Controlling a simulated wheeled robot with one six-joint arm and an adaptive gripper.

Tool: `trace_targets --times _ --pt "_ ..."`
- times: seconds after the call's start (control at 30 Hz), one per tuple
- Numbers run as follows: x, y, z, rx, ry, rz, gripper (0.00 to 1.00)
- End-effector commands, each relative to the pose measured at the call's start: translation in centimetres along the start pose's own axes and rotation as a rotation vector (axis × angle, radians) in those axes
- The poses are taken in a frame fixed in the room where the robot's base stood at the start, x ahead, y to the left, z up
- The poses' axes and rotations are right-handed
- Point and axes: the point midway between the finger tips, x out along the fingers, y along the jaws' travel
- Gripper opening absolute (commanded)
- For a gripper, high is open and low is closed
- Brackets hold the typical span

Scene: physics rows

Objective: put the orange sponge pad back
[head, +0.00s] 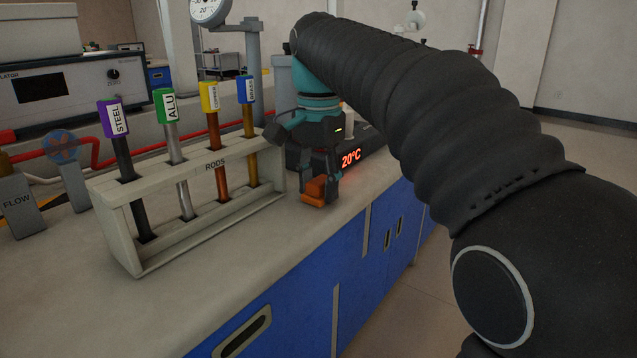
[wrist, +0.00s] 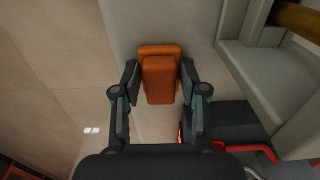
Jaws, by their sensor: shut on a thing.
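The orange sponge pad (head: 314,188) is between the fingertips of my gripper (head: 321,185), low by the bench top to the right of the rod rack. In the wrist view the pad (wrist: 159,80) is a small orange block with a wider part behind it. My gripper (wrist: 159,85) is shut on its sides in that view. I cannot tell whether the pad touches the bench top. My fingers cover part of its right side in the head view.
The rod rack (head: 110,208) holds several labelled rods close to the left of my gripper. A dark device with a red 20°C display (head: 351,158) stands behind it. The bench edge drops to blue cabinets (head: 300,285) at the right. The front bench top (head: 100,310) is clear.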

Motion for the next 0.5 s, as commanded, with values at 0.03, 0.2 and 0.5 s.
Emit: trace_targets --times 0.03,0.2,0.5 --pt "0.14 0.01 0.01 0.000 0.000 0.000 0.45" --pt "0.08 0.01 0.00 0.000 0.000 0.000 0.68" --pt "-0.34 -0.01 -0.01 0.000 0.000 -0.001 0.68"
